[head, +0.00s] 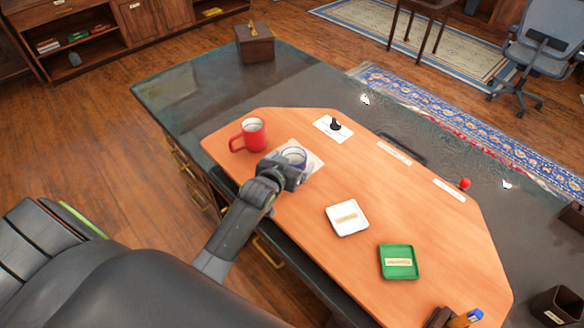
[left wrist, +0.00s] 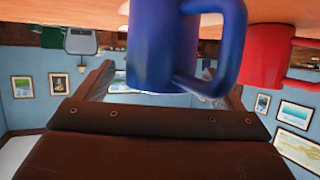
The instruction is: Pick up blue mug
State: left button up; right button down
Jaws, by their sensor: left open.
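The blue mug (head: 294,155) stands on a white square on the wooden desk board, partly hidden behind my left gripper (head: 286,172). In the left wrist view, which appears upside down, the blue mug (left wrist: 163,45) fills the top middle with its handle to the right. My left gripper (left wrist: 165,88) is open, its two brown fingers on either side of the mug's line. The mug is in front of the opening; I cannot tell whether the fingertips reach around it. My right gripper is not in view.
A red mug (head: 253,134) stands close by at the left, also in the left wrist view (left wrist: 262,55). A white tray (head: 347,217), a green tray (head: 398,262) and a black stamp-like item (head: 335,124) are on the board. A wooden box (head: 255,45) sits at the back.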

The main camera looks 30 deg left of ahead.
pick_arm(q)
jog(key=shift+c, duration=0.4)
jog(key=c, duration=1.2)
